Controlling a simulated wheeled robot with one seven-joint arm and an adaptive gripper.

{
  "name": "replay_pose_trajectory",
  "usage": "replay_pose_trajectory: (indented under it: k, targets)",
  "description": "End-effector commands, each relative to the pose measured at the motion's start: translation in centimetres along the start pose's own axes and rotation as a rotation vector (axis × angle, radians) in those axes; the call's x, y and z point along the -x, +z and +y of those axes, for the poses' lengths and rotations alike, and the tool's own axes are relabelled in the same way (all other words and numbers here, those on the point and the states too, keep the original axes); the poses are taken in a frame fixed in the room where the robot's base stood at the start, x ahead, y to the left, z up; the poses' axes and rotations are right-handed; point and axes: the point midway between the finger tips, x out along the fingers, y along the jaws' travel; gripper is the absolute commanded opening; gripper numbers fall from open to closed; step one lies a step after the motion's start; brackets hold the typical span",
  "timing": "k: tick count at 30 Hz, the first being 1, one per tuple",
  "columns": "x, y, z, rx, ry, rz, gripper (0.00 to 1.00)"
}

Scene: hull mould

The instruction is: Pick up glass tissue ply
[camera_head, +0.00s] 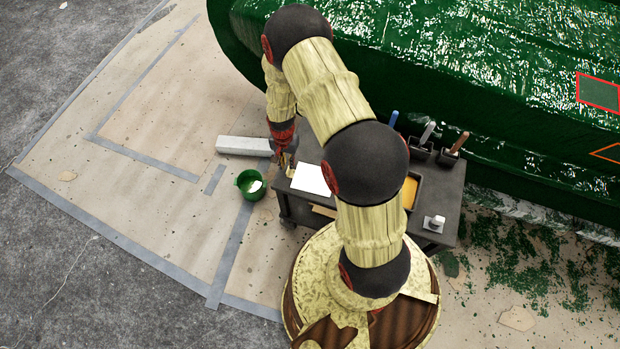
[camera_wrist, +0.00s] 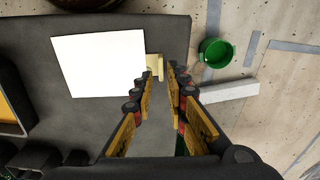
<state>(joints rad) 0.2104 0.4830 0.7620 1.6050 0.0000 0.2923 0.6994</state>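The white square sheet, which looks like the glass tissue ply (camera_head: 311,179), lies flat on the dark top of a cart. In the wrist view the sheet (camera_wrist: 98,66) is left of the fingers, with its whole outline showing. My gripper (camera_head: 285,160) is at the cart's left edge, just beyond the sheet's left corner. In the wrist view my gripper (camera_wrist: 160,72) has its two fingertips a narrow gap apart, and no sheet is between them. A small cream piece (camera_wrist: 155,62) shows by the fingertips at the cart's edge; I cannot tell whether they touch it.
The cart (camera_head: 452,192) also carries an orange-filled tray (camera_head: 410,192), a white-capped container (camera_head: 434,223) and several handled tools in holders. A green bucket (camera_head: 248,190) and a pale bar (camera_head: 243,146) are left of the cart. The green hull (camera_head: 470,80) rises behind.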

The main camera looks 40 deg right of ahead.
Motion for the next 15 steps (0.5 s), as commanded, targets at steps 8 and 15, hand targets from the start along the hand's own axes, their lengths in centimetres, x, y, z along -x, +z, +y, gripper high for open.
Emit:
replay_pose_trajectory:
  k: [8,15]
  targets:
    - [-2.8,-0.2,-0.1,0.001,0.0,0.0,0.15]
    - [-5.7,-0.3,-0.1,0.001,0.0,0.0,0.15]
